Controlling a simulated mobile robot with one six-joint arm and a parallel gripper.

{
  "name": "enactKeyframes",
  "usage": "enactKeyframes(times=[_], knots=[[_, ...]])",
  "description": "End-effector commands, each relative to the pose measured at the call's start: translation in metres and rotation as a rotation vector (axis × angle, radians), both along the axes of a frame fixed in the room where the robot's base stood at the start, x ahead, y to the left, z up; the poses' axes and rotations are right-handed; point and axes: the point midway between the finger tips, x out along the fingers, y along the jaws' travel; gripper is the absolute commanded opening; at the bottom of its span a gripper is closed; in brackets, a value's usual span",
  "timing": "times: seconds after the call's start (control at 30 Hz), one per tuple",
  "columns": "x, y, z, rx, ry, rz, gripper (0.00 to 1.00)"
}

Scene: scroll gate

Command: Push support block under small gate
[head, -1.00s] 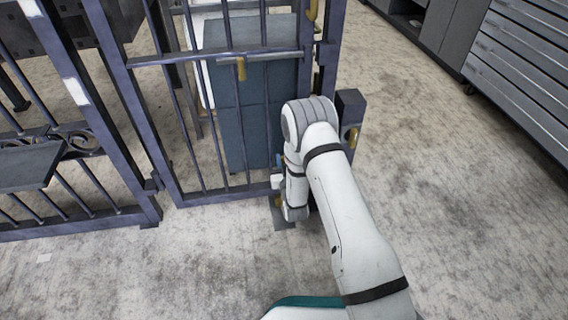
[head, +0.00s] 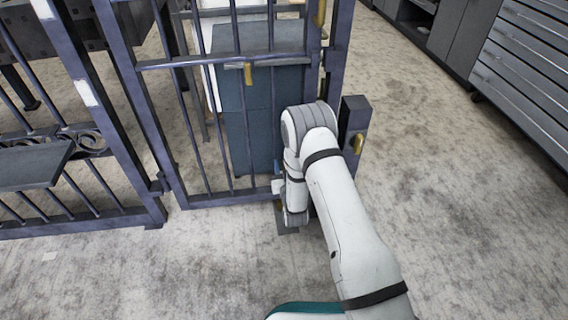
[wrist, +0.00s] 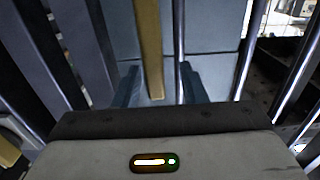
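The small barred gate (head: 224,196) stands upright in the head view, with its lower right corner beside my wrist. A dark flat piece (head: 288,229) lies on the floor below that corner; it may be the support block, but my arm partly covers it. My gripper (wrist: 158,75) shows in the wrist view with its two dark fingers apart. A brass-coloured bar (wrist: 150,45) lies in line with the space between the fingers, with gaps on both sides. I cannot tell its depth. In the head view my fingers are hidden behind the arm.
A dark post (head: 352,126) with a brass part stands right of my arm. A larger barred gate section (head: 60,222) is at left. A blue-grey cabinet (head: 250,130) stands behind the small gate. The floor at right is clear up to the drawers (head: 525,80).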

Motion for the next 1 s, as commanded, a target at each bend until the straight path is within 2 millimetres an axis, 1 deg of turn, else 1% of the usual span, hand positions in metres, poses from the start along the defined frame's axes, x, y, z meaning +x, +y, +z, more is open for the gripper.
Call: enactKeyframes(times=[0.1, 0.2, 0.3, 0.4, 0.57, 1.0], knots=[[-0.020, -0.004, 0.003, -0.001, 0.005, 0.001, 0.38], [-0.038, -0.008, 0.003, -0.002, 0.006, 0.001, 0.38], [-0.052, -0.011, 0.002, -0.002, 0.005, 0.001, 0.38], [-0.062, -0.012, 0.001, -0.002, 0.003, 0.002, 0.38], [-0.068, -0.013, 0.000, 0.000, 0.002, 0.002, 0.38], [-0.067, -0.013, 0.001, 0.000, 0.001, 0.002, 0.38]])
